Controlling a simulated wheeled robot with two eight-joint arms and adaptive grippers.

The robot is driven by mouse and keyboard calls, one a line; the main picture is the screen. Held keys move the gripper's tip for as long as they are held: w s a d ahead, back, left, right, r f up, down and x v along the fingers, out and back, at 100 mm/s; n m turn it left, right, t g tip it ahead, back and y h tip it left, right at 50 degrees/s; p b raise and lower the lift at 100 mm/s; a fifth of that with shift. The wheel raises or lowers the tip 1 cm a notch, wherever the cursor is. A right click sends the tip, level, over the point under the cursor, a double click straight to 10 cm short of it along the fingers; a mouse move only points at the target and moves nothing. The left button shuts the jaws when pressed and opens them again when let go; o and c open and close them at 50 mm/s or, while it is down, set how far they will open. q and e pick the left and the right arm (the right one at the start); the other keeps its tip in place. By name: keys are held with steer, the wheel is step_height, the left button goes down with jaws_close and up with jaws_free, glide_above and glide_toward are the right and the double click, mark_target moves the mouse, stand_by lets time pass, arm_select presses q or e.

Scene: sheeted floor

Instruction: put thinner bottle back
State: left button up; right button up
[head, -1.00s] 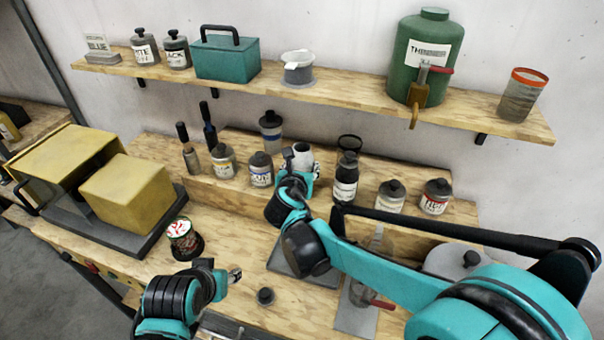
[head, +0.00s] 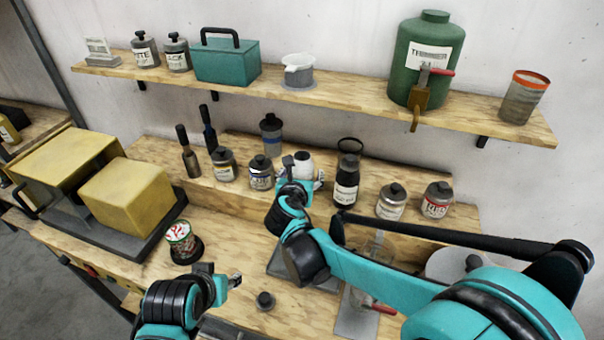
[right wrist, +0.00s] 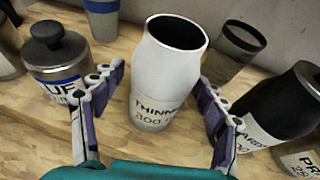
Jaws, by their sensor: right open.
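The thinner bottle (head: 304,164) is white with a grey lower part and stands upright on the raised wooden step of the bench. In the right wrist view the thinner bottle (right wrist: 165,75) shows its THINNER label and an open, uncapped mouth. My right gripper (head: 303,178) is open, with one finger on either side of the bottle. In the right wrist view gaps show between the right gripper's fingers (right wrist: 160,95) and the bottle. My left gripper (head: 236,281) is low over the front of the bench, away from the bottle; its jaws are too small to judge.
A blue-labelled jar (right wrist: 57,62) stands left of the bottle; a dark bottle (head: 346,180) and dark ring-like cup (right wrist: 230,52) stand close on its right. A small black cap (head: 265,301) lies on the lower bench. The green thinner tank (head: 427,60) is on the upper shelf.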

steer(key=p+v, duration=0.2)
steer(key=v, duration=0.9)
steer(key=shift+s+p, duration=0.35)
steer(key=shift+r, duration=0.1)
